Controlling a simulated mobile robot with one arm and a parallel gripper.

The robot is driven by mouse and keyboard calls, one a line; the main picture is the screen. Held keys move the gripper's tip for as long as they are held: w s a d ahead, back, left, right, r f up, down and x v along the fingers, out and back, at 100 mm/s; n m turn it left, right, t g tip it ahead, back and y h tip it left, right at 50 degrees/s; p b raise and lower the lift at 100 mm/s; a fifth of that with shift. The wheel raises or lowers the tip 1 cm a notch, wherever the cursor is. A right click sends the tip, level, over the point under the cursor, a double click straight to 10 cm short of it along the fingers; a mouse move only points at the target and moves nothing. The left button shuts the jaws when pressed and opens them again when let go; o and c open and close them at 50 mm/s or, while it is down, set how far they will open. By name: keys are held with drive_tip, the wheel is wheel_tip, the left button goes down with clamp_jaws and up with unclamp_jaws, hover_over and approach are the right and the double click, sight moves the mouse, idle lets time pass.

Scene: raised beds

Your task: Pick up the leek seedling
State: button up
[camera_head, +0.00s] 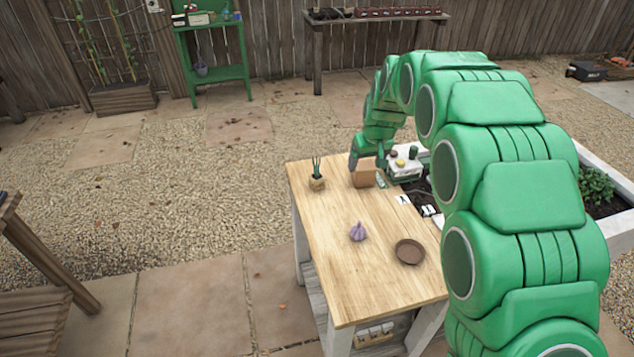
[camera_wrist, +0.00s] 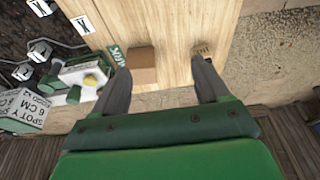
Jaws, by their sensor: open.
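The leek seedling (camera_head: 316,176) stands upright at the far left corner of the wooden table, green leaves above a round tan base. My gripper (camera_head: 367,164) is over the table's far edge, to the right of the seedling, by a small brown box (camera_head: 363,177). In the wrist view my gripper (camera_wrist: 160,66) is open, its two fingers wide apart, with the brown box (camera_wrist: 143,58) showing between them. A small tan thing (camera_wrist: 202,49) shows by the right fingertip; it may be the seedling's base, but I cannot tell. Nothing is held.
On the wooden table (camera_head: 340,285) lie a purple garlic bulb (camera_head: 358,231) and a brown saucer (camera_head: 409,251). A white raised bed (camera_head: 615,225) is at the right. The table's left front is clear.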

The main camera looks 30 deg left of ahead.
drive_tip(key=n+y, duration=0.1)
drive_tip(key=n, duration=0.1)
hover_over(317, 176)
drive_tip(key=s+d, duration=0.2)
wheel_tip(317, 176, down, 9)
drive_tip(key=shift+w+x, duration=0.2)
drive_tip(key=shift+x, duration=1.7)
drive_tip(key=shift+w+x, duration=0.2)
drive_tip(key=shift+x, duration=1.7)
drive_tip(key=shift+d, duration=0.1)
drive_tip(key=c, duration=1.1)
drive_tip(key=shift+o, duration=0.2)
drive_tip(key=shift+r, duration=0.1)
